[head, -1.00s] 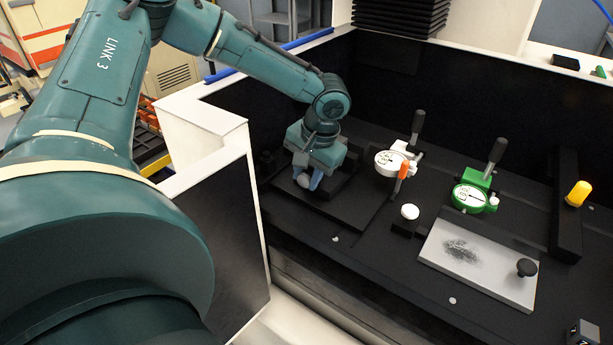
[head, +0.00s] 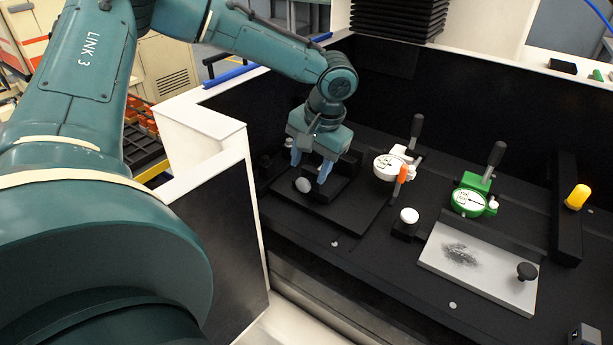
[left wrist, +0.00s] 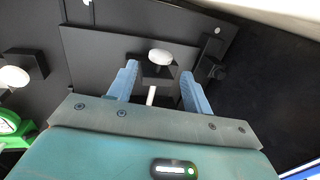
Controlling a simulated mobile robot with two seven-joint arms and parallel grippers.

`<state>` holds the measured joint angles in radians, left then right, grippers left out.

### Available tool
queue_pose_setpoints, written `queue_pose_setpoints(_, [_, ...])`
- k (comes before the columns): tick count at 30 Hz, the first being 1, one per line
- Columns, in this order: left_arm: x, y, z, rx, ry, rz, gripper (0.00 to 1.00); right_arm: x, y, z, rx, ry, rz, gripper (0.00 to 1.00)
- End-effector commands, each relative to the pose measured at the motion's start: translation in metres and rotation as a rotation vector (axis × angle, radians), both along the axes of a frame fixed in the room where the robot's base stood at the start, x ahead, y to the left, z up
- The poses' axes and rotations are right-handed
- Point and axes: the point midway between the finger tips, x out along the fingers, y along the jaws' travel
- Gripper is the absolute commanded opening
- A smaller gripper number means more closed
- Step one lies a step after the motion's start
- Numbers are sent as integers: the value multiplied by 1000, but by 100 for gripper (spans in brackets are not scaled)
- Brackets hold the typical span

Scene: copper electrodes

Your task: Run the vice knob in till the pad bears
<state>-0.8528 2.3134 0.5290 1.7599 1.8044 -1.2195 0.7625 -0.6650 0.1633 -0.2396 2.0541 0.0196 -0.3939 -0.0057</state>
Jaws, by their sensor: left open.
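The vice knob (head: 303,185) is a pale rounded knob on a dark block at the left of the machine bed. In the left wrist view the knob (left wrist: 160,56) shows between and just beyond the fingertips, with a white rod (left wrist: 151,96) below it in the picture. My left gripper (head: 311,166) is open and empty above the knob, its blue fingers spread apart and clear of it. The gripper (left wrist: 158,70) also shows open in the left wrist view. I cannot make out the pad or whether it bears. My right gripper is not in view.
To the right stand a white dial gauge (head: 389,167) with an orange part, a green dial gauge (head: 469,202), a white-capped block (head: 409,216) and a grey plate (head: 470,276) with a black knob. A white-topped wall (head: 205,122) edges the bed at left.

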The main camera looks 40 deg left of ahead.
Motion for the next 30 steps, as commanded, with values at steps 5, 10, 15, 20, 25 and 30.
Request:
queue_pose_setpoints(5, [2,-10,41,2,-4,-2,50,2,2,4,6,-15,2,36])
queue_pose_setpoints(10, [2,-16,69,2,-2,-2,50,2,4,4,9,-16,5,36])
queue_pose_setpoints(15, [2,-19,82,2,0,-1,50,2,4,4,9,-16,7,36])
queue_pose_setpoints(20, [2,-20,84,1,0,-1,50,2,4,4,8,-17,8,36])
queue_pose_setpoints(25, [2,-20,84,1,0,-1,50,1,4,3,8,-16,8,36])
queue_pose_setpoints(30, [2,-17,84,-3,-3,3,50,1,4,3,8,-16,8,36])
